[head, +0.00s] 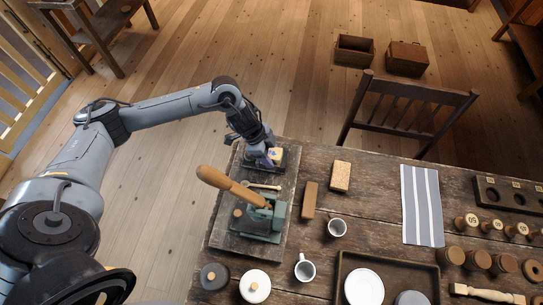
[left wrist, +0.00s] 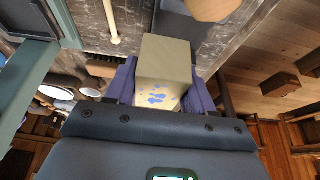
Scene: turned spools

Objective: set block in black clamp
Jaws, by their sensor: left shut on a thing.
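My left gripper (head: 266,157) is at the far end of the dark board on the bench. It is shut on a pale block (left wrist: 165,62), with a purple finger on each side; blue blotches mark the block's near face. In the head view only a small yellowish part of the block (head: 274,153) shows. The black clamp (head: 281,163) is a dark low shape at and under the gripper, largely hidden by it. I cannot tell whether the block touches it. My right gripper is not in view.
A green press (head: 262,220) with a long wooden handle (head: 225,183) stands close in front of the gripper. A pale stick (head: 262,186) lies between them. Brown blocks (head: 309,199), cups (head: 337,227) and a striped cloth (head: 422,205) lie to the right.

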